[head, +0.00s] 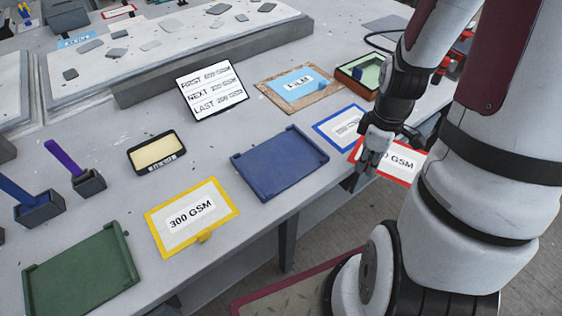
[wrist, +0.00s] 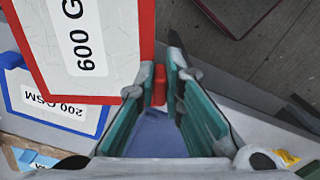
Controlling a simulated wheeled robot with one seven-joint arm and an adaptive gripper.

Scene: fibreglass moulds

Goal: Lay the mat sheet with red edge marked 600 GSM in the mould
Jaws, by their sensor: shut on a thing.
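The white mat sheet with a red edge (head: 411,176) is at the right in the head view, partly hidden by my arm. The wrist view shows its 600 GSM label, and the sheet (wrist: 112,88) fills the upper left there. My gripper (head: 371,163) is shut on the sheet's red tab, which sits between the fingertips (wrist: 159,86). The sheet overlaps the blue-edged sheet in the wrist view and reaches past the table's front edge. Two empty-looking trays could be moulds: a blue one (head: 280,162) left of my gripper and a green one (head: 81,276) at lower left.
The blue-edged 200 GSM sheet (head: 347,128) lies beside the blue tray. The yellow-edged 300 GSM sheet (head: 193,217) lies between the trays. An order card (head: 211,91), a film sheet (head: 299,85), a yellow pad box (head: 157,153) and holders with handled tools (head: 89,183) also stand here.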

